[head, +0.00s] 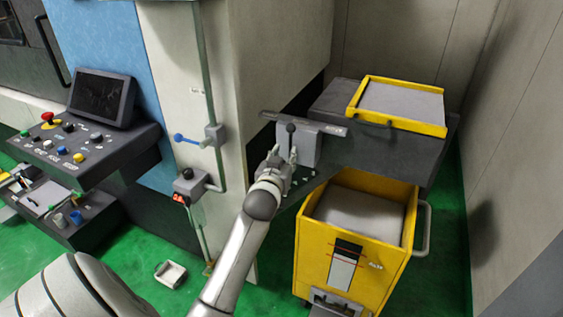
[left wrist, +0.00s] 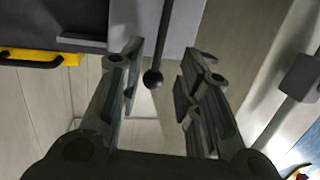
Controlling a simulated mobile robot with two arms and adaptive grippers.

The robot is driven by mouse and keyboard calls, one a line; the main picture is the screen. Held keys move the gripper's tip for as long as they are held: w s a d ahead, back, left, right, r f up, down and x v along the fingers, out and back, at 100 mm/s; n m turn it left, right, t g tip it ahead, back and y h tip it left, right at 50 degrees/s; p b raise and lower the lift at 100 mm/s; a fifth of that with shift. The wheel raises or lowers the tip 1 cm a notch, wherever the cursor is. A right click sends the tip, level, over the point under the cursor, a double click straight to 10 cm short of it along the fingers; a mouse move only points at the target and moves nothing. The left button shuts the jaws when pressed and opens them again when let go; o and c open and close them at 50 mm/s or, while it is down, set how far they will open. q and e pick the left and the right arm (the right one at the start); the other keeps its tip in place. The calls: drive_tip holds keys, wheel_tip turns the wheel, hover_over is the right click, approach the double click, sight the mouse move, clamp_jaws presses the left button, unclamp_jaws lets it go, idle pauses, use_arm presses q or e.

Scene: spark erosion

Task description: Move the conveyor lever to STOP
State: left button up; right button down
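The conveyor lever (head: 291,128) is a dark rod with a black ball knob on a grey box (head: 308,148) beside the conveyor. My left gripper (head: 283,153) is at the front of this box, close to the lever. In the left wrist view the lever's ball knob (left wrist: 152,78) shows between the two spread fingers of the left gripper (left wrist: 163,65), nearer the left-hand finger. The fingers are open and do not visibly press on it. The STOP marking cannot be read. My right gripper is not in view.
A yellow-rimmed tray (head: 402,104) sits on the dark conveyor. A yellow bin cart (head: 345,260) stands below. A blue-handled valve (head: 205,139) and pipe are on the machine wall at left. A control panel (head: 75,142) stands farther left. Green floor is partly clear.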

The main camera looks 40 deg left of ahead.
use_arm(q)
drive_tip(key=shift+v, duration=1.45)
drive_tip(key=s+d+f+m+g+h+b, duration=0.1)
drive_tip(key=d+f+g+h, duration=0.15)
drive_tip(key=f, duration=0.95)
drive_tip(key=s+d+f+m+g+h+b, duration=0.15)
drive_tip(key=d+f, duration=0.25)
drive_tip(key=f, duration=0.8)
drive_tip(key=s+d+f+m+g+h, duration=0.15)
drive_tip(key=s+f, duration=0.25)
drive_tip(key=f, duration=0.5)
drive_tip(key=s+d+f+g, duration=0.1)
drive_tip(key=s+d+f, duration=0.2)
drive_tip(key=f, duration=0.5)
drive_tip(key=s+d+f+m+g, duration=0.1)
drive_tip(key=s+d+f+g, duration=0.1)
drive_tip(key=s+f, duration=0.6)
drive_tip(key=s+d+f+m+g+h+b, duration=0.1)
drive_tip(key=s+d+f+g, duration=0.2)
drive_tip(key=s+f, duration=0.5)
drive_tip(key=s+d+f+m+g+b, duration=0.1)
drive_tip(key=s+f, duration=0.7)
drive_tip(key=s, duration=1.6)
drive_tip(key=shift+d+f+g, duration=0.25)
drive_tip(key=shift+d+g, duration=0.4)
drive_tip(key=shift+d, duration=0.15)
drive_tip(key=shift+h, duration=0.25)
